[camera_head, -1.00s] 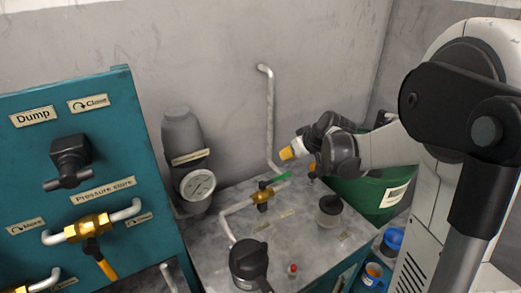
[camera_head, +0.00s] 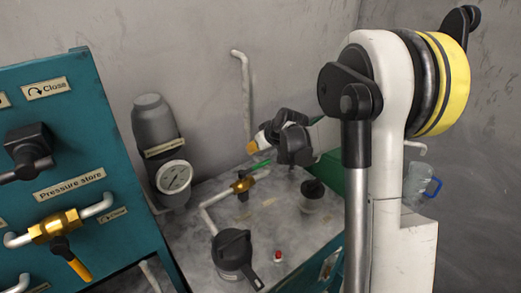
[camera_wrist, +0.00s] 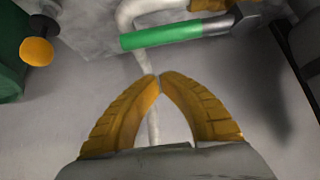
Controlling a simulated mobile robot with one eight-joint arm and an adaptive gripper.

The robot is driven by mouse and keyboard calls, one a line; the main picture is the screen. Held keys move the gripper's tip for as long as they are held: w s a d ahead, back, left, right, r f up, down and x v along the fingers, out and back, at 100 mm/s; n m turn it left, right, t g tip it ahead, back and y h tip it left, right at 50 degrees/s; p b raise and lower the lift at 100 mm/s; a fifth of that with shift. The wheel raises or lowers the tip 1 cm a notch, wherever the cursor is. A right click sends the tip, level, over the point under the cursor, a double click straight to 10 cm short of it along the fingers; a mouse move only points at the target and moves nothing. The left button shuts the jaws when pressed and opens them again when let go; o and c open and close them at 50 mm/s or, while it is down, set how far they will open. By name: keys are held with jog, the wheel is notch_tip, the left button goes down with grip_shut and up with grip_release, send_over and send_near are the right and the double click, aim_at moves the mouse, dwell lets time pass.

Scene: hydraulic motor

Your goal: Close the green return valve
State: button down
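The green return valve has a green lever handle (camera_head: 261,164) above a brass body (camera_head: 242,186) on a white pipe, on the grey bench top. In the wrist view the green handle (camera_wrist: 165,35) lies across the top, ahead of the fingertips, with part of the brass body (camera_wrist: 208,4) at the top edge. My gripper (camera_head: 252,148) is just above and left of the handle's far end in the head view. Its yellow fingers (camera_wrist: 159,77) meet at their tips in the wrist view, with nothing between them. The handle appears apart from the fingers.
A black-lidded pot (camera_head: 233,252), a small red knob (camera_head: 278,254) and another black-capped part (camera_head: 312,190) stand on the bench. A grey cylinder with a gauge (camera_head: 174,177) stands left. The teal panel (camera_head: 95,115) carries the pressure store valve (camera_head: 56,226). A wall pipe (camera_head: 246,95) rises behind.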

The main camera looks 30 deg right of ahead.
aim_at(256, 168)
jog(key=shift+s+d+f+b, duration=0.15)
jog(key=shift+s+f+b, duration=0.2)
jog(key=shift+s, duration=0.55)
jog(key=shift+s+d+f+b, duration=0.2)
jog(key=shift+s+f, duration=0.1)
jog(key=shift+s, duration=0.55)
jog(key=shift+s, duration=0.1)
jog(key=shift+s+m+h, duration=0.2)
jog(key=shift+m+h, duration=0.1)
jog(key=shift+m, duration=0.1)
